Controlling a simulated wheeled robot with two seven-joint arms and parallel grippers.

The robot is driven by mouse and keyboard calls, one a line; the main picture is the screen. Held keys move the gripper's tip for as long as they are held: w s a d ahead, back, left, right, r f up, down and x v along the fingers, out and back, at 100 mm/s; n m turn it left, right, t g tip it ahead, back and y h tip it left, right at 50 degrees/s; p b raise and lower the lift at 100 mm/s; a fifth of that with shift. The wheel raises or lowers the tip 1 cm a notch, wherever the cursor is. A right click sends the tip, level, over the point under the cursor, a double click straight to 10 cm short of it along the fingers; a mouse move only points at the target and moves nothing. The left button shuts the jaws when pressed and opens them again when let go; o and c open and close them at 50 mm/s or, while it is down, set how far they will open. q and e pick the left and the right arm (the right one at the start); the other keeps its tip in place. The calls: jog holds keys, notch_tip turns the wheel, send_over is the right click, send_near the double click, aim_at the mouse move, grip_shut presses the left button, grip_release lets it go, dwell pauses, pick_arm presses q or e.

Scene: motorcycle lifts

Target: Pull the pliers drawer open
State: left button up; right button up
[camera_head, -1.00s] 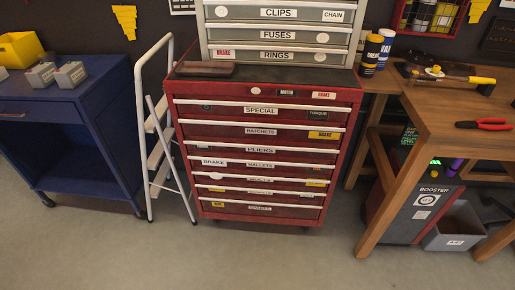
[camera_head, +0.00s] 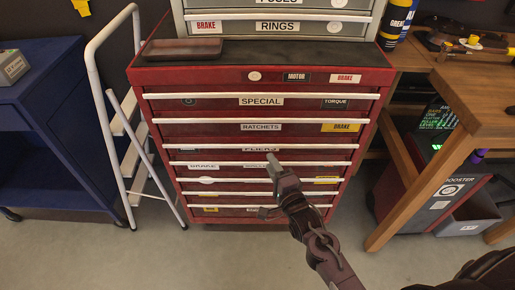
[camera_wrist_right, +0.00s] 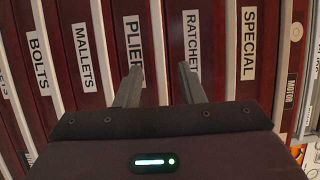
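The red tool chest (camera_head: 150,75) stands in front of me with its drawers shut. The pliers drawer (camera_head: 215,154) is the third labelled one down, below SPECIAL and RATCHETS. Its pale bar handle (camera_head: 230,147) runs across its top edge. My right gripper (camera_head: 271,186) is open and empty in front of the chest, around and below the pliers label's height in the picture. In the right wrist view, the PLIERS label (camera_wrist_right: 133,50) is by the left finger, and the handle bar (camera_wrist_right: 158,45) shows between the two open fingers. Contact is not visible. My left gripper is out of view.
A white folding step ladder (camera_head: 105,100) stands close to the chest's left. A blue cabinet (camera_head: 50,130) is further left. A wooden workbench (camera_head: 470,100) stands to the right, with a grey bin (camera_head: 470,222) below it. Floor in front of the chest is clear.

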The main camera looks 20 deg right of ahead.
aim_at(261, 147)
jog(key=shift+w+a, duration=0.2)
jog(key=shift+w, duration=1.35)
jog(key=shift+w+a, duration=0.15)
jog(key=shift+w, duration=1.4)
grip_shut()
